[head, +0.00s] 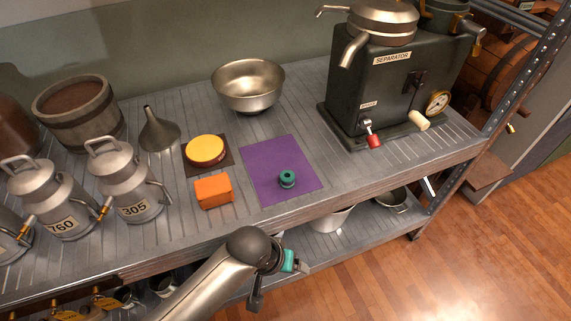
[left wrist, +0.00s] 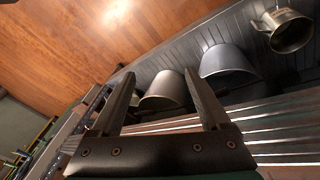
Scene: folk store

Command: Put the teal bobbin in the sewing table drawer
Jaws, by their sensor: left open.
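The teal bobbin (head: 287,179) stands upright on a purple mat (head: 265,158) on the metal shelf top in the head view. My left gripper (head: 281,284) is in front of the shelf's front edge, lower in the picture than the bobbin and apart from it. In the left wrist view my left gripper (left wrist: 160,75) has its two fingers spread, with nothing held between them. The bobbin does not show in the left wrist view. No sewing table or drawer can be made out in either view. My right gripper is not in view.
An orange block (head: 214,192) and a yellow round piece (head: 205,149) lie left of the mat. A steel bowl (head: 248,88) stands behind it, a separator (head: 385,90) to the right. Metal cans (head: 125,185) stand at left. A lower shelf holds pots (head: 330,220).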

